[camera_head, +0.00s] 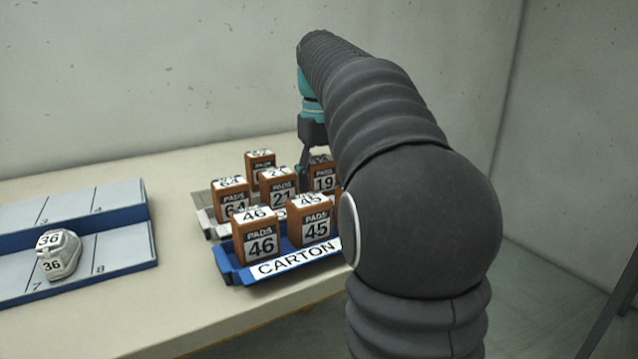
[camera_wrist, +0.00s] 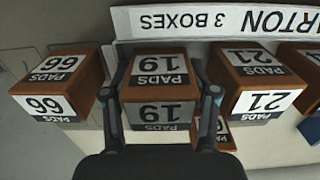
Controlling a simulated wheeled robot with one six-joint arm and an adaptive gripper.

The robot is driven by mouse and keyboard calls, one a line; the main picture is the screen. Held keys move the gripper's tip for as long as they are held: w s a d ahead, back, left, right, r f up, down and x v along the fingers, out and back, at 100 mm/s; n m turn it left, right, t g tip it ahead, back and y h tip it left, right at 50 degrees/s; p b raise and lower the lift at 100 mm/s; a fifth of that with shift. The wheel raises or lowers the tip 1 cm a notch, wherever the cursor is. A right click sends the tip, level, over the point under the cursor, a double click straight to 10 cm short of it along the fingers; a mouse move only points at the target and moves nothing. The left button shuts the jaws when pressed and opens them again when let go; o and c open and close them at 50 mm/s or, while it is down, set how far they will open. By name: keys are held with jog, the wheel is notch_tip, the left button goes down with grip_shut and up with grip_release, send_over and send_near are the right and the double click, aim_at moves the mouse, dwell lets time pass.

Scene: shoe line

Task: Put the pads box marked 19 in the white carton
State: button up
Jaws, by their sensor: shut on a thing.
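The pads box marked 19 is a brown box with white labels, at the right of a row in the head view (camera_head: 323,178), partly behind my arm. In the wrist view the box marked 19 (camera_wrist: 160,66) is upside down between the two fingers of my gripper (camera_wrist: 163,98), which is shut on it. The white carton (camera_head: 208,216) lies behind the blue carton in the head view, mostly hidden by boxes. Its label strip (camera_wrist: 225,22) runs along the top of the wrist view. I cannot tell whether the box is raised.
Boxes marked 66 (camera_wrist: 58,82) and 21 (camera_wrist: 258,80) flank the held box closely. Box 64 (camera_head: 232,203) and another box (camera_head: 260,160) stand nearby. The blue carton (camera_head: 232,272) holds boxes 46 and 45. A shoe (camera_head: 59,254) lies on a numbered rack at left.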

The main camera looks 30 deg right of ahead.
aim_at(320, 160)
jog(key=shift+f, duration=0.35)
jog(key=o, duration=0.9)
notch_tip(320, 160, up, 8)
jog(key=shift+r+p, duration=0.15)
jog(key=shift+p, duration=1.05)
jog(key=shift+r, duration=2)
